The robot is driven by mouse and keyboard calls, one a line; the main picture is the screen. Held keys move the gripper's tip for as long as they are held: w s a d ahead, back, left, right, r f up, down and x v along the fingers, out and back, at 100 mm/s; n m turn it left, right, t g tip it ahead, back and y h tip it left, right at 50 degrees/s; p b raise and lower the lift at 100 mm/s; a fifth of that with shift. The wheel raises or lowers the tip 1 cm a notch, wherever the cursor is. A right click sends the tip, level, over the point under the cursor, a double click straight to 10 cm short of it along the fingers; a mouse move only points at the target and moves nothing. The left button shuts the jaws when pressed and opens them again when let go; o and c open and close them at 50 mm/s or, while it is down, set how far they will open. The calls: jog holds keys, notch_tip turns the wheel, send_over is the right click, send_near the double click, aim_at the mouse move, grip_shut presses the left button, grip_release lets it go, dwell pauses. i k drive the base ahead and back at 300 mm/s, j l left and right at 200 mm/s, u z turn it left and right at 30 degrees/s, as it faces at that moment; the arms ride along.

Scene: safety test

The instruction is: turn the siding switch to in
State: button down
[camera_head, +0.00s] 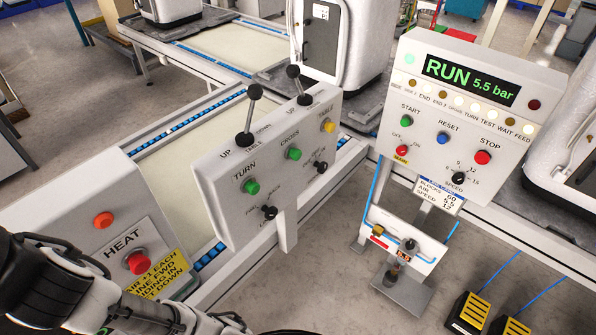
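The grey sloped panel (225,205) in the middle has two black-knobbed levers on top, with "UP" and "DOWN" marks. On its face are green buttons by "TURN" and "CROSS" and a yellow button. Two small black switches sit lower on it: one at the lower left (269,212) and one at the right (320,167). Their small labels are hard to read, so I cannot tell for sure which is the siding switch or its setting. My arm comes in at the lower left, below and left of this panel. My gripper's fingertips are not visible.
A "HEAT" box (80,230) with a red button and yellow note (158,277) stands at left, close to my arm. A control panel (480,105) at right displays "RUN 5.5 bar". Below it is an air unit (400,245). Yellow-black pedals (470,312) lie on the floor.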

aim_at(322, 168)
jog(key=k+l, duration=0.15)
jog(key=l, duration=0.15)
jog(key=k+l+z, duration=0.1)
jog(key=i+l, duration=0.1)
jog(key=l, duration=0.2)
jog(key=i+l+z, duration=0.1)
jog(key=l, duration=0.2)
jog(key=i+l, duration=0.1)
jog(key=l, duration=0.2)
